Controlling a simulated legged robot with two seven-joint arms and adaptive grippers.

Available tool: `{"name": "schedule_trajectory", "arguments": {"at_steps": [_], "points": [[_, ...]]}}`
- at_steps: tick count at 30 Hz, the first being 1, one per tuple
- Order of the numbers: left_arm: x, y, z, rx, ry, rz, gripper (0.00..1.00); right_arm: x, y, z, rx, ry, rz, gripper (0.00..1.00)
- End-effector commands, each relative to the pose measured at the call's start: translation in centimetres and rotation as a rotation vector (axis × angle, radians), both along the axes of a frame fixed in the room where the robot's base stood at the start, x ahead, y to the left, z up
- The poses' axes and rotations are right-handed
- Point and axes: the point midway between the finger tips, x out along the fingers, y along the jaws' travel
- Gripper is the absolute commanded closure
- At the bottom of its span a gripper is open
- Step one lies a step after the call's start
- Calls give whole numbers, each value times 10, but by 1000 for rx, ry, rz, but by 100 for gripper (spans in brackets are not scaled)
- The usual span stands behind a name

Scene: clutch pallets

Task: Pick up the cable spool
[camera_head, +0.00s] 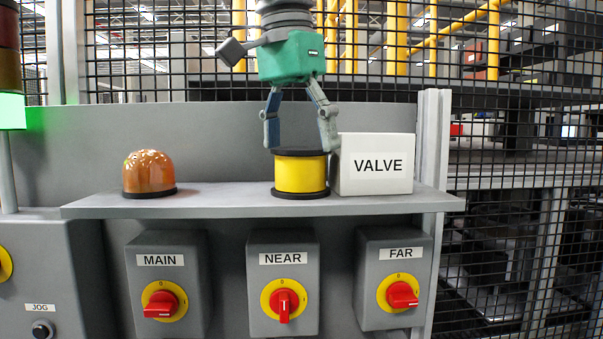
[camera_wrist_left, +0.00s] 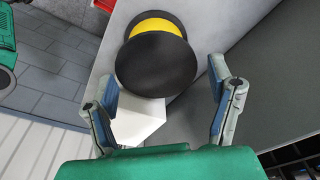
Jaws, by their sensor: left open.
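The cable spool (camera_head: 301,174) has a yellow middle and black end discs. It stands upright on the grey shelf (camera_head: 230,200), just left of the white VALVE box (camera_head: 376,164). My left gripper (camera_head: 299,146) hangs above the spool with its fingers open and pointing down, the fingertips at about the height of the top disc. In the left wrist view the spool (camera_wrist_left: 156,60) shows its black top disc beyond the open fingers (camera_wrist_left: 163,85), nothing held between them. My right gripper is not in view.
An orange dome lamp (camera_head: 149,174) stands on the shelf to the left, with free shelf between it and the spool. Below the shelf are the MAIN (camera_head: 166,285), NEAR (camera_head: 283,283) and FAR (camera_head: 394,279) switch boxes. A mesh fence (camera_head: 500,130) stands behind.

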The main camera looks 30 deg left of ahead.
Motion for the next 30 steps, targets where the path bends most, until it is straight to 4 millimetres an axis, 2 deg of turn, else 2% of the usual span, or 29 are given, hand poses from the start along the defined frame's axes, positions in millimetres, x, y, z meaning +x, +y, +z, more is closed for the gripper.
{"name": "schedule_trajectory", "arguments": {"at_steps": [9,18,19,23,30], "points": [[4,-3,-43,0,3,-1,25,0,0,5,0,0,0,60],[5,-3,-49,-1,1,0,25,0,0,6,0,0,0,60],[5,-3,-49,-1,1,0,32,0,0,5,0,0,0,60],[5,-3,-49,0,1,0,77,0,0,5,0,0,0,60],[6,-3,-49,0,1,0,80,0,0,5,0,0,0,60]]}}
